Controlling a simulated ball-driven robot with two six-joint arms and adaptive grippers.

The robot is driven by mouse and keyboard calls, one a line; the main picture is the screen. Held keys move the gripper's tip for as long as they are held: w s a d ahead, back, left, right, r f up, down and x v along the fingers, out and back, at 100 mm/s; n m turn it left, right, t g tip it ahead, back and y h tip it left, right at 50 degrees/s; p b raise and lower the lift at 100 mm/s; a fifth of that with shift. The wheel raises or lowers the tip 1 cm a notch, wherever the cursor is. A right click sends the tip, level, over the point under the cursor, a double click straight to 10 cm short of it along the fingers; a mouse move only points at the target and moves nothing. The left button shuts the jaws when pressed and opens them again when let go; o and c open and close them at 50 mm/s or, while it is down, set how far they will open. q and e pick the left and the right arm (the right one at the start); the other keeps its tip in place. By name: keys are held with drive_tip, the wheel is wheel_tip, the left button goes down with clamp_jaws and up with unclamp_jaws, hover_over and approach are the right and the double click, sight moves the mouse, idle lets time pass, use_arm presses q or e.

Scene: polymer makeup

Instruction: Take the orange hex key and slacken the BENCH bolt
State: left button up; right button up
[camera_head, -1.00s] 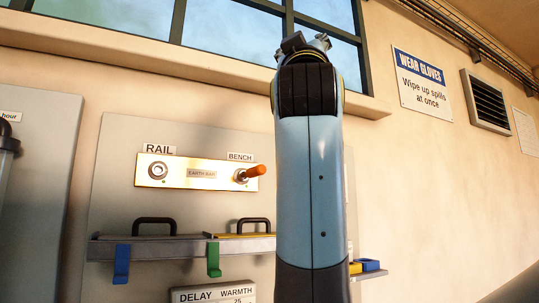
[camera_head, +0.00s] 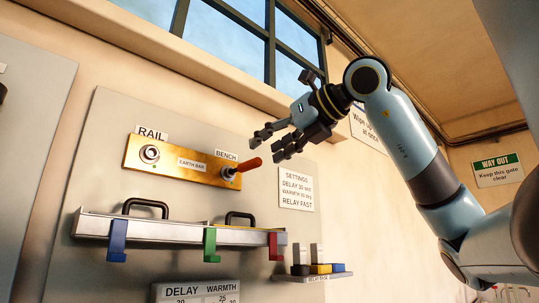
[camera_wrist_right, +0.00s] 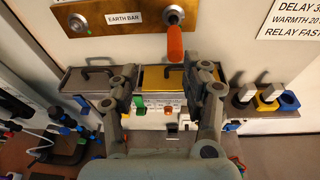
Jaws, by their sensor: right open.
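The brass earth bar (camera_head: 165,162) is on the wall panel, with a RAIL bolt (camera_head: 150,153) at its left and the BENCH bolt (camera_head: 228,174) at its right. The hex key with an orange handle (camera_head: 249,165) sits at the BENCH bolt, its handle sticking out from the panel. My right gripper (camera_head: 266,146) is open and empty, with its fingers close to the handle in the head view. In the right wrist view the orange handle (camera_wrist_right: 174,43) is just beyond the open fingers (camera_wrist_right: 160,75), apart from them. My left gripper is not in view.
Below the bar is a shelf (camera_head: 185,229) with black handles and blue, green and red clips. A small ledge (camera_head: 314,277) with coloured blocks is at lower right. A settings sign (camera_head: 296,190) is right of the bolt. The space before the panel is clear.

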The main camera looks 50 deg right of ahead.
sight(240, 171)
drive_tip(key=shift+h, duration=0.3)
drive_tip(key=p+x, duration=0.1)
drive_tip(key=x, duration=0.1)
drive_tip(key=d+p+x, duration=0.1)
drive_tip(key=x, duration=0.2)
drive_tip(key=d+p+x, duration=0.1)
drive_tip(key=p+x, duration=0.1)
drive_tip(key=x, duration=0.1)
drive_tip(key=shift+r, duration=0.3)
drive_tip(key=shift+w+f, duration=0.25)
drive_tip(key=shift+w, duration=0.45)
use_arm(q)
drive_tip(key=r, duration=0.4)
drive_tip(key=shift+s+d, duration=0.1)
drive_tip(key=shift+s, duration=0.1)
use_arm(e)
clamp_jaws()
